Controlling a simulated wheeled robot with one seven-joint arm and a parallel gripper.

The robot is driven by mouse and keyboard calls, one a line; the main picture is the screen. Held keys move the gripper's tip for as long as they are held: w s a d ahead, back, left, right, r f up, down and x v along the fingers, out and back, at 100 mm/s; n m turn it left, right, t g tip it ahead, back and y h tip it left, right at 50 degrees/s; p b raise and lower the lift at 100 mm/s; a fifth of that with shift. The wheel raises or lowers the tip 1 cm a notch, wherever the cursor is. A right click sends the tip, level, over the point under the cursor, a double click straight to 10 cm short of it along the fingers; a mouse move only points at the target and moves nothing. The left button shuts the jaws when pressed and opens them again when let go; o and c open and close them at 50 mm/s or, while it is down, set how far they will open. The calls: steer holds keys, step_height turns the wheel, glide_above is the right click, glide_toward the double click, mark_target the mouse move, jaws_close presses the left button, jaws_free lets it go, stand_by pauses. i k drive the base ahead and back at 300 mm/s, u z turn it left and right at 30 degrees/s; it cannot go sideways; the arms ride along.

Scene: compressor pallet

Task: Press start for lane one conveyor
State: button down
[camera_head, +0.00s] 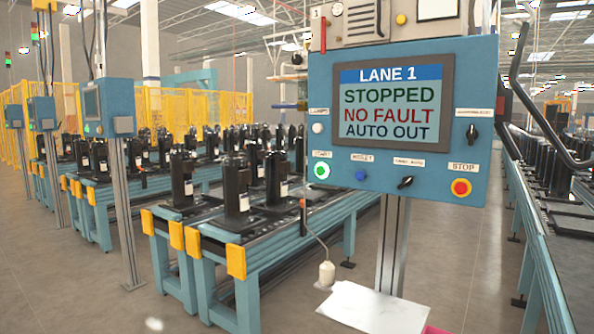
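The lane 1 control panel (480,180) is a blue box on a grey post at the right of the head view. Its screen (392,101) reads "LANE 1, STOPPED, NO FAULT, AUTO OUT". The green start button (321,171) with a white ring is at the panel's lower left, under a "START" label. A blue button (361,175) sits beside it, then a black selector knob (405,182). My gripper is not in view.
A conveyor (290,222) carrying black compressors stands behind the panel at the left. Another conveyor (540,240) runs along the right. White papers (372,308) lie below the panel, and a pale hanging pendant (326,272) is left of them. Open floor shows at the lower left.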

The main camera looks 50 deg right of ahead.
mark_target(321, 170)
steer(key=z, duration=0.45)
steer(key=i, duration=1.15)
steer(key=z, duration=0.65)
